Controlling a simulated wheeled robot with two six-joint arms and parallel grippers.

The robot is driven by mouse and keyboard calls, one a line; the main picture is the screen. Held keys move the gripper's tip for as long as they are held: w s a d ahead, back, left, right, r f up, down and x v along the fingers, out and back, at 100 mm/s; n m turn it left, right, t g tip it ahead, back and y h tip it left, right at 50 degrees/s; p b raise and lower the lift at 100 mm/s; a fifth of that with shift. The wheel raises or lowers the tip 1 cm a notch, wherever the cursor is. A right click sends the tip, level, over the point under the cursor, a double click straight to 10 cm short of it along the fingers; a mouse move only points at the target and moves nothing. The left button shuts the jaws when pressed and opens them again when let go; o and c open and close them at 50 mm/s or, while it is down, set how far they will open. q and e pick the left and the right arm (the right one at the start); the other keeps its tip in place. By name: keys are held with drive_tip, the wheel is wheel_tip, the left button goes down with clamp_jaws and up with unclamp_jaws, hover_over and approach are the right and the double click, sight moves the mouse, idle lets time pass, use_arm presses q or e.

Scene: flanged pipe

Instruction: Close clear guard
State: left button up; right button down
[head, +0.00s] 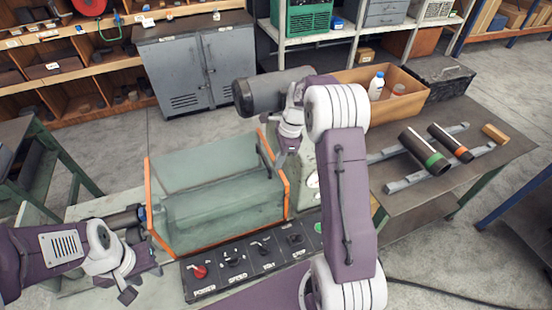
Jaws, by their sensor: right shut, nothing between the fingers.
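The clear guard (215,208) is a greenish see-through cover with orange edges over the machine on the bench. Its panels slope between an orange left edge and an orange right edge. I cannot tell whether it is fully down. My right gripper (277,158) is shut and empty at the guard's upper right corner, by a dark bar. I cannot tell whether it touches the guard. My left gripper (141,282) is open and empty, low at the left, apart from the guard and left of the control panel.
A black control panel (250,262) with a red knob (198,271) lies in front of the guard. A grey cabinet (196,65) stands behind.

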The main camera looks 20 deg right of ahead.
use_arm(q)
drive_tip(key=shift+d+r, duration=0.15)
drive_tip(key=shift+r, duration=0.05)
use_arm(e)
drive_tip(key=shift+w+a+f, duration=0.1)
drive_tip(key=shift+a, duration=0.25)
drive_tip(key=shift+a, duration=0.1)
